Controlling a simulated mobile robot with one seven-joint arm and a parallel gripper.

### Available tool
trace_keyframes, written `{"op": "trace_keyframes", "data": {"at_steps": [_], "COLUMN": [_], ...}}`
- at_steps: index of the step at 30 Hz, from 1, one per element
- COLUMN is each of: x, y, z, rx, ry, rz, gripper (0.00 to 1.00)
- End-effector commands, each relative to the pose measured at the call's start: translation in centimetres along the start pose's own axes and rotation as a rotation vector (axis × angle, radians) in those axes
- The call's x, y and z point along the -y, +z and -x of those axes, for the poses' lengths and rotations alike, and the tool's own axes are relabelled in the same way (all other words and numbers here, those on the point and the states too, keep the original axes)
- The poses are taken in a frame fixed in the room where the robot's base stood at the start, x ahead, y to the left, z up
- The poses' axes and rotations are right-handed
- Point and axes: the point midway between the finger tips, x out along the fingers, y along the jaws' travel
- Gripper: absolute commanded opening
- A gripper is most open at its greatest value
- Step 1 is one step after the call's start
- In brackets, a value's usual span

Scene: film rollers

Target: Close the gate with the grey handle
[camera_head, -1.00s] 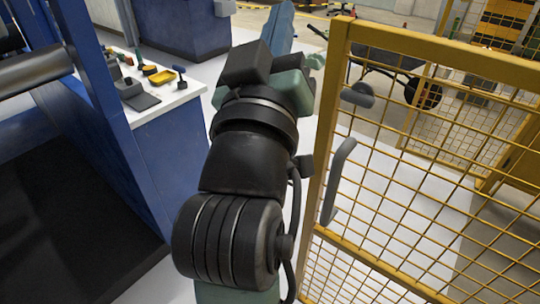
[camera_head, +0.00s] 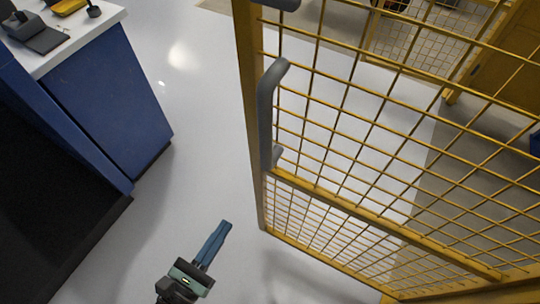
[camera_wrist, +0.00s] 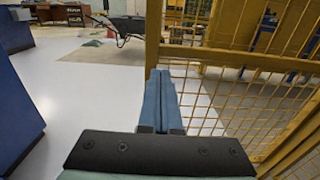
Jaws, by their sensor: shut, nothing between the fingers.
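The yellow mesh gate (camera_head: 390,110) stands on the right in the head view, its free edge post upright near the middle. The grey handle (camera_head: 267,115) is a vertical bar on the gate near that post. My gripper (camera_head: 224,224) is low in the head view, left of the gate's lower edge, shut and empty. It is apart from the handle. In the wrist view my blue fingers (camera_wrist: 159,75) are together and point forward beside the gate's post (camera_wrist: 153,35). The grey handle is not visible in the wrist view.
A blue cabinet (camera_head: 105,110) with a white top stands to the left, with tools on it. White floor (camera_head: 190,120) lies clear between cabinet and gate. A wheelbarrow (camera_wrist: 127,27) stands in the background of the wrist view.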

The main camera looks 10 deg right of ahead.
Motion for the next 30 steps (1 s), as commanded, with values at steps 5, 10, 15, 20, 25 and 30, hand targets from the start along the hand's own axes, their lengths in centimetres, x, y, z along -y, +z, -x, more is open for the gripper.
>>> {"op": "trace_keyframes", "data": {"at_steps": [5,10,15,20,25,30], "x": [0.1,0.2,0.1,0.1,0.1,0.0], "y": [-0.1,-0.2,-0.1,-0.1,-0.1,0.0], "z": [-0.3,-2.8,-6.6,-9.9,-12.4,-13.6], "rx": [0.009,0.008,0.009,0.009,0.008,0.007], "ry": [0.005,0.000,-0.001,0.000,0.001,0.004], "rz": [0.020,0.017,0.016,0.015,0.015,0.015], "gripper": [0.00,0.00,0.00,0.00,0.00,0.00]}}
